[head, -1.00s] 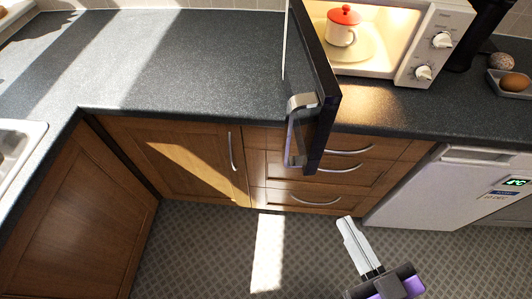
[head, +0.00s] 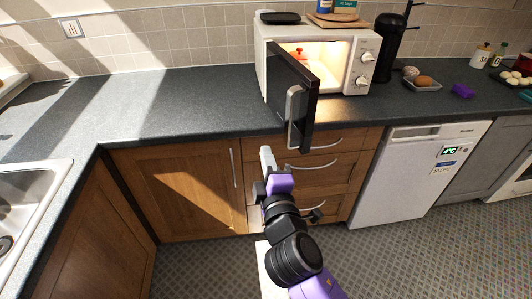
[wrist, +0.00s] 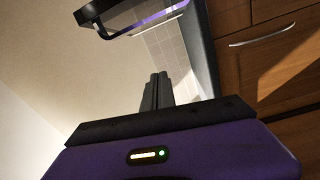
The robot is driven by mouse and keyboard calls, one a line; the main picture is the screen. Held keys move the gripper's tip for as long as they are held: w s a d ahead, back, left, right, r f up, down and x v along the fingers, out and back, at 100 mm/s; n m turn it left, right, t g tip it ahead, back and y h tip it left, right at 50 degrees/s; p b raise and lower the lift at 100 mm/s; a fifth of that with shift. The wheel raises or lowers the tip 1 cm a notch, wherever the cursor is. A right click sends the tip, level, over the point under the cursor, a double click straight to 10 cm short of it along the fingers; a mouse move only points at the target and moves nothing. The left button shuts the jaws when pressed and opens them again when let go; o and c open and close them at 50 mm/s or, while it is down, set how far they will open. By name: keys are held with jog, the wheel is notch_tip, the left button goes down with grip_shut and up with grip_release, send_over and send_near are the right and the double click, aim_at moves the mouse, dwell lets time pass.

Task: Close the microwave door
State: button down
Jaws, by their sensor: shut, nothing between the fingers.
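The white microwave (head: 271,41) stands on the counter in the head view, lit inside. Its dark door (head: 310,95) is wide open and sticks out past the counter's front edge, with a silver handle (head: 293,110) on the left-hand face. A red-lidded pot (head: 299,54) shows in the cavity, partly hidden by the door. My gripper (head: 265,152) is shut and empty, in front of the drawers, below and left of the door and apart from it. In the wrist view my shut fingers (wrist: 157,90) point up, and the door's lower part (wrist: 140,15) shows above them.
Wooden drawers (head: 335,165) and a cupboard (head: 180,185) lie below the counter (head: 190,95). The counter left of the microwave is clear. A tray with an egg (head: 424,82) and a black bottle-like object (head: 391,50) stand right of it. A sink (head: 30,200) is at far left.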

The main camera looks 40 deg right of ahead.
jog(key=w+d+f+g+h+p, duration=0.1)
jog(key=w+d+p, duration=0.3)
jog(key=d, duration=0.6)
jog(key=shift+w+d+f+n, duration=0.25)
jog(key=shift+w+d+n, duration=0.15)
jog(key=shift+w, duration=0.15)
